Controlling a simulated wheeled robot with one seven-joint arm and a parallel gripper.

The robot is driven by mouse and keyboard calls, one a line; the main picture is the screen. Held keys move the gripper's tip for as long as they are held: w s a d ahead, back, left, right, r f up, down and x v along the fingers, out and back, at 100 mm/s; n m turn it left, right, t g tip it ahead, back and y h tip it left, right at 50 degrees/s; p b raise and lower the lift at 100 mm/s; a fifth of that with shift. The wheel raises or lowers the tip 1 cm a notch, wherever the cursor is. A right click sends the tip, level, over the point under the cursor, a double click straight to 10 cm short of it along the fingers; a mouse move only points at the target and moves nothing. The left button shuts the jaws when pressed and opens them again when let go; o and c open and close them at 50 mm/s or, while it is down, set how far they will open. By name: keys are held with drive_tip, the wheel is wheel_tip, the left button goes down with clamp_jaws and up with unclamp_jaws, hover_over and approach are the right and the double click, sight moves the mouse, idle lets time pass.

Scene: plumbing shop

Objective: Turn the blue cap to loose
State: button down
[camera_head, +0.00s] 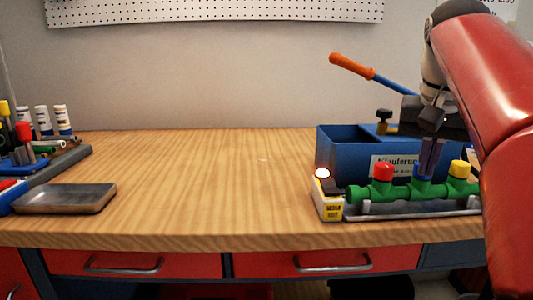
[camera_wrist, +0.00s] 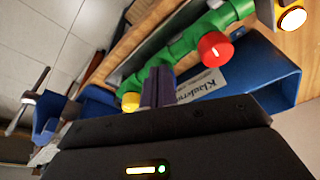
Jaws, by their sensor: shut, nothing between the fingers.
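The green pipe manifold (camera_head: 395,193) lies on the right of the bench with a red cap (camera_head: 383,171) at left and a yellow cap (camera_head: 459,169) at right. The blue cap (camera_head: 423,182) stands between them, partly hidden by my gripper. My gripper (camera_head: 428,170) points down over the blue cap with its fingers shut; I cannot tell whether they touch it. In the wrist view the shut fingers (camera_wrist: 159,76) cover the blue cap's place, between the red cap (camera_wrist: 214,49) and the yellow cap (camera_wrist: 130,101).
A blue toolbox (camera_head: 342,158) stands close behind the manifold, with an orange-handled tool (camera_head: 352,66) rising behind it. A yellow box with a lit lamp (camera_head: 328,200) stands at the manifold's left end. A metal tray (camera_head: 65,199) lies far left. The middle of the bench is clear.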

drive_tip(key=shift+s+d, duration=0.1)
drive_tip(key=shift+d, duration=0.4)
drive_tip(key=shift+s+d, duration=0.1)
drive_tip(key=shift+s, duration=0.1)
idle(0.4)
drive_tip(key=w+v, duration=0.1)
drive_tip(key=v, duration=0.4)
drive_tip(key=shift+s+d+r, duration=0.2)
drive_tip(key=shift+s+r, duration=0.05)
drive_tip(key=shift+r, duration=0.3)
